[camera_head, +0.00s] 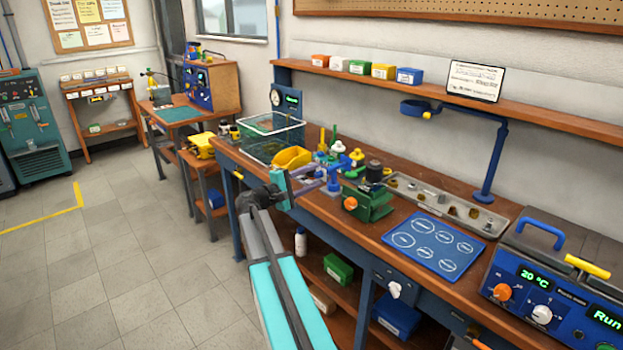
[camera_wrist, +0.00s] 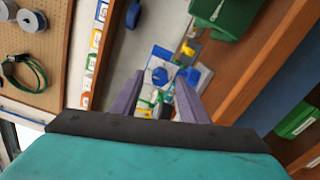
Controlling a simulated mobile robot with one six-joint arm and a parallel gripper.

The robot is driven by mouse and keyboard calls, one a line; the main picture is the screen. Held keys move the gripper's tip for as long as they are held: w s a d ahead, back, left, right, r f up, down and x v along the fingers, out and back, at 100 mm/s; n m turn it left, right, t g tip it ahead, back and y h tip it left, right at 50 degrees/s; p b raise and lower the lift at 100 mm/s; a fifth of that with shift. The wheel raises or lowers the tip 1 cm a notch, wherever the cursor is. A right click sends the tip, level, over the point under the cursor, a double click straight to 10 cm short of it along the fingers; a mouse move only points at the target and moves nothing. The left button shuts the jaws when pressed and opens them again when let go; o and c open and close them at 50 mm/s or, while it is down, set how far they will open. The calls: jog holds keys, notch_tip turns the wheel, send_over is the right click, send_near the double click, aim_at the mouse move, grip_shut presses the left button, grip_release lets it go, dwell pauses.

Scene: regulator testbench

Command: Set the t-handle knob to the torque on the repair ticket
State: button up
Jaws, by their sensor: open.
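My gripper (camera_head: 316,178) reaches over the front edge of the workbench, beside a cluster of small colored parts. Its two purple fingers are apart, and nothing is held between them. In the wrist view my gripper (camera_wrist: 157,78) is open, with a blue knob-like part (camera_wrist: 160,76) in the gap beyond the fingers. A blue fitting (camera_head: 334,180) stands close to the fingertips in the head view. I cannot tell for certain which part is the t-handle knob. A white card with printed lines (camera_head: 475,80) stands on the shelf; its text is too small to read, and whether it is the ticket is unclear.
A green block-like fixture (camera_head: 368,203) with an orange knob stands right of my gripper. A blue mat with white rings (camera_head: 435,245) and a metal parts tray (camera_head: 450,203) lie farther right. Floor at left is open.

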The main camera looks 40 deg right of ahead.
jog(key=shift+a, duration=0.1)
jog(key=w+a+b, duration=0.1)
jog(key=a+b, duration=0.1)
jog(key=a, duration=1.1)
jog(key=shift+a, duration=0.3)
